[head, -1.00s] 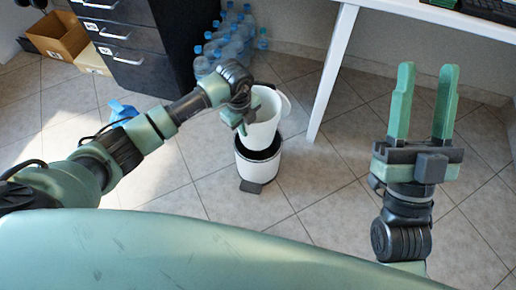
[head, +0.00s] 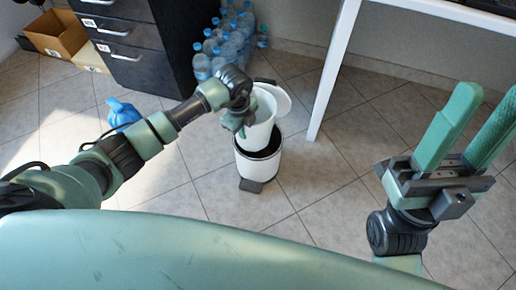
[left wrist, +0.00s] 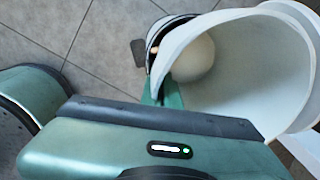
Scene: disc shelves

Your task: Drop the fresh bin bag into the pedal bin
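The pedal bin (head: 258,165) stands on the tiled floor, white with a dark rim and a dark pedal (head: 251,186) in front. A white inner bucket (head: 262,132) is over its opening, its lower end at or just inside the rim; I cannot tell how deep. A white round lid (head: 277,98) shows behind it. My left gripper (head: 238,122) is at the bucket's left wall and appears shut on it; the bucket (left wrist: 245,65) fills the right of the left wrist view. My right gripper (head: 478,128) is open and empty. I cannot identify a bin bag for certain.
A blue crumpled thing (head: 122,114) lies on the floor behind my left arm. Several water bottles (head: 228,45) stand beside a dark drawer cabinet (head: 140,62). A white table leg (head: 334,70) is right of the bin. A cardboard box (head: 58,34) is far left.

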